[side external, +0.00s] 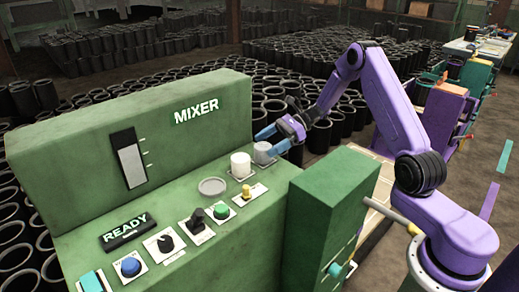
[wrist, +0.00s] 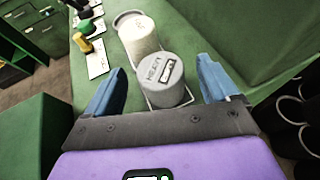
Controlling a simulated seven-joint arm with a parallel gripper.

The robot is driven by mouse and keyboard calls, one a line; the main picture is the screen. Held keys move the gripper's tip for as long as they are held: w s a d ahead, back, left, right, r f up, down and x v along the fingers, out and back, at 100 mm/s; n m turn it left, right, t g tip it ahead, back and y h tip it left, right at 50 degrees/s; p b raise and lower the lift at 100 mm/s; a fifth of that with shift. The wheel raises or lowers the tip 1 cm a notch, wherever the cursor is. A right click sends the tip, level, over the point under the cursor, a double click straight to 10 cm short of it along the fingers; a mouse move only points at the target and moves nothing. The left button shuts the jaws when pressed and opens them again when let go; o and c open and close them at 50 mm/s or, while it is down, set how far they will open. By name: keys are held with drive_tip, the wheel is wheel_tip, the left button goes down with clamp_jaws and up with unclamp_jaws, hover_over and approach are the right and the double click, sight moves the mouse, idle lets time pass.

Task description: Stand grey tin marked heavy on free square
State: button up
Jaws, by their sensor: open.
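The grey tin (wrist: 158,78) stands upright on a pale-edged square on the green console; its lid has dark lettering and a small label. In the side view the grey tin (side external: 263,153) is at the right end of the row. My gripper (wrist: 161,70) is open, its blue fingers on either side of the grey tin with a gap at each side. In the side view my gripper (side external: 269,140) is around the tin's upper part. A white tin (side external: 241,165) stands beside the grey one.
The console's upright MIXER panel (side external: 140,125) rises behind the row. Knobs and buttons, including a yellow one (side external: 246,191) and a green one (side external: 221,211), line the front. A green box (side external: 325,215) stands at the right. Many black sleeves (side external: 325,110) fill the floor behind.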

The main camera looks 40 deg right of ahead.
drive_tip(key=v, duration=0.8)
drive_tip(key=s+a+r+n+g+h, duration=0.3)
drive_tip(key=s+a+n+g+h, duration=0.45)
drive_tip(key=s+a+n, duration=0.95)
drive_tip(key=s+r+n+t+h, duration=0.1)
drive_tip(key=s+n+t+h, duration=0.2)
drive_tip(key=s+n, duration=1.4)
drive_tip(key=shift+s+d+r+h, duration=0.25)
drive_tip(key=shift+s+r+h, duration=0.15)
drive_tip(key=shift+s+h, duration=0.7)
